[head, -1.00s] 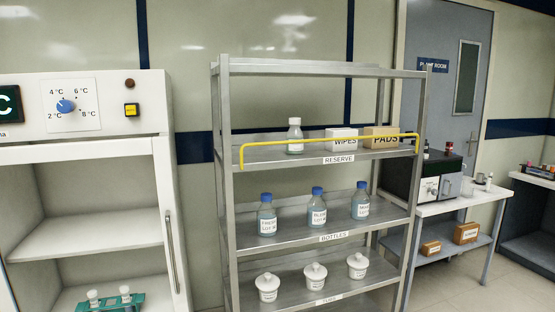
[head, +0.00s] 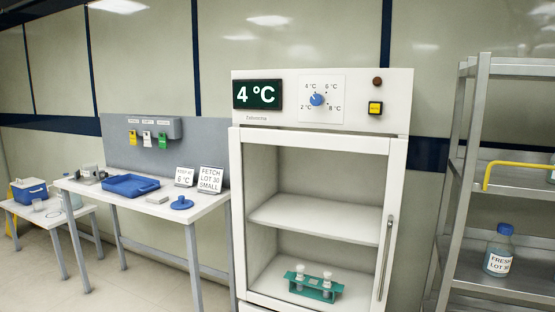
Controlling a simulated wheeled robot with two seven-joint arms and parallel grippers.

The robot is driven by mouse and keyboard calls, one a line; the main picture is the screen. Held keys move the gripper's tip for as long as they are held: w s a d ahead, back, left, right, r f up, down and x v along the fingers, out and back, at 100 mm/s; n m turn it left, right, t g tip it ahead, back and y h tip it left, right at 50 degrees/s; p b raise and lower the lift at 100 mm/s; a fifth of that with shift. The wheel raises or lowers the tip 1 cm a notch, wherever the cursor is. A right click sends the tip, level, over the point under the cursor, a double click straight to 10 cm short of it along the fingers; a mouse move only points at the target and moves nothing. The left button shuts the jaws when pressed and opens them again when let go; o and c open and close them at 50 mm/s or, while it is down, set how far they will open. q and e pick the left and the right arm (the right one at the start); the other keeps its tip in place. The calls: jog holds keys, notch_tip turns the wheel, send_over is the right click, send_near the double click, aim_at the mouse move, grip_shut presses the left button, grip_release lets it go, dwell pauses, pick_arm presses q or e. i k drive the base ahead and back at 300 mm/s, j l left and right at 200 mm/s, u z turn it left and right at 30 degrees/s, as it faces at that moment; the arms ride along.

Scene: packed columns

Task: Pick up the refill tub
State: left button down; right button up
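No tub that I can pick out as the refill tub shows in the head view now. The steel shelf rack (head: 465,170) is cut off by the right edge, and its lower shelf is out of the picture. One blue-capped bottle (head: 499,252) with a label starting "FRESH LOT" stands on its middle shelf. Neither of my grippers is in view.
A white fridge (head: 322,104) reads 4 °C and holds a green rack with two vials (head: 314,285). Left of it, a table (head: 110,194) carries a blue tray (head: 130,185), a blue lid-like disc (head: 181,203) and a card (head: 210,180) reading "FETCH LOT 30 SMALL".

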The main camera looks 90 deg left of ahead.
aim_at(88, 169)
jog(key=u, duration=4)
jog(key=i+j+u, duration=0.25)
jog(key=i, duration=0.25)
jog(key=i+u, duration=0.25)
jog(key=i, duration=1.75)
jog(key=i+j+z, duration=0.1)
jog(key=i+z, duration=0.15)
jog(key=i, duration=0.15)
jog(key=i+j+z, duration=0.4)
jog(key=i+z, duration=0.15)
jog(key=i, duration=0.15)
jog(key=i+j+z, duration=0.25)
jog(key=z, duration=0.15)
jog(key=i+j+z, duration=0.25)
jog(key=z, duration=0.15)
jog(key=i+j+z, duration=0.2)
jog(key=j+z, duration=0.2)
jog(key=i+j+z, duration=0.1)
jog(key=j+z, duration=0.3)
